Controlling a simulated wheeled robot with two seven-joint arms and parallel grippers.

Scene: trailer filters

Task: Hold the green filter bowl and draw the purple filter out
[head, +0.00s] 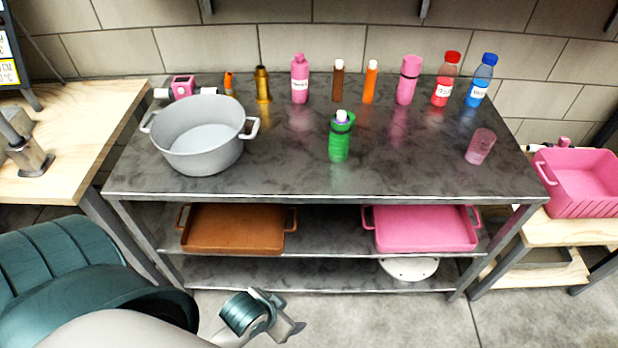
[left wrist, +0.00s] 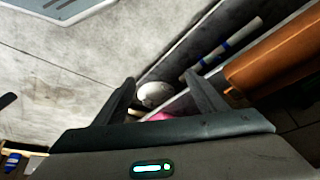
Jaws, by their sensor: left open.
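The green filter bowl (head: 339,143) stands upright near the middle of the dark tabletop. My left gripper (head: 290,318) is low in front of the table, below tabletop height and well apart from the bowl. It is open and empty; its two fingers also show in the left wrist view (left wrist: 160,82). Neither bowl nor filter shows in the left wrist view. My right gripper is not in view.
A large grey pot (head: 195,140) stands left of the bowl, a pink translucent cup (head: 480,147) to its right. Several bottles, including a blue-capped one (head: 480,80), line the back. The tabletop around the bowl is clear. Brown (head: 235,230) and pink (head: 420,230) trays sit below.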

